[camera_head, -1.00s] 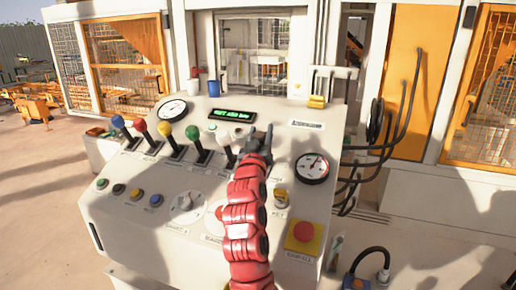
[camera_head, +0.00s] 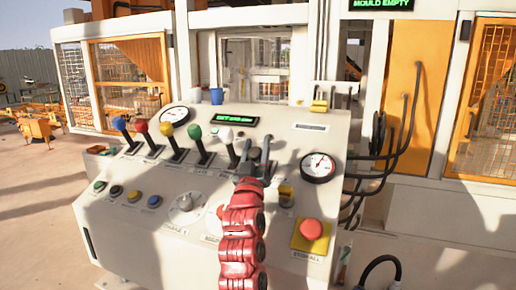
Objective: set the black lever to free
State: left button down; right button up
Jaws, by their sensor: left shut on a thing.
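A sloped white control panel (camera_head: 290,145) carries a row of levers. Their knobs are blue (camera_head: 119,123), red (camera_head: 141,126), yellow (camera_head: 167,130), green (camera_head: 194,132) and white (camera_head: 226,135). My left gripper (camera_head: 256,150), on the red arm, is at the right end of this row, just right of the white lever. Its dark fingers are shut on what appears to be the black lever, which they largely hide. I cannot tell the black lever's setting. My right gripper is not in view.
A pressure gauge (camera_head: 318,168) and a red stop button on a yellow plate (camera_head: 311,229) lie right of my arm. A green display (camera_head: 235,120) is behind the levers. A sign (camera_head: 382,4) reads "MOULD EMPTY". Black hoses hang at the right.

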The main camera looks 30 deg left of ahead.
pick_arm(q)
jog(key=shift+s+r, duration=0.1)
jog(key=shift+r, duration=0.05)
jog(key=c, duration=0.6)
grip_release()
jog(key=shift+c, duration=0.2)
jog(key=o, duration=0.3)
jog(key=shift+s+r, duration=0.15)
jog(key=shift+s, duration=0.15)
jog(key=shift+w+f, duration=0.2)
jog(key=shift+s+d+f, duration=0.15)
jog(key=p+v, duration=0.1)
jog(key=v, duration=1)
jog(key=shift+s+d+p, duration=0.1)
jog(key=shift+s+p, duration=0.15)
jog(key=shift+p, duration=0.15)
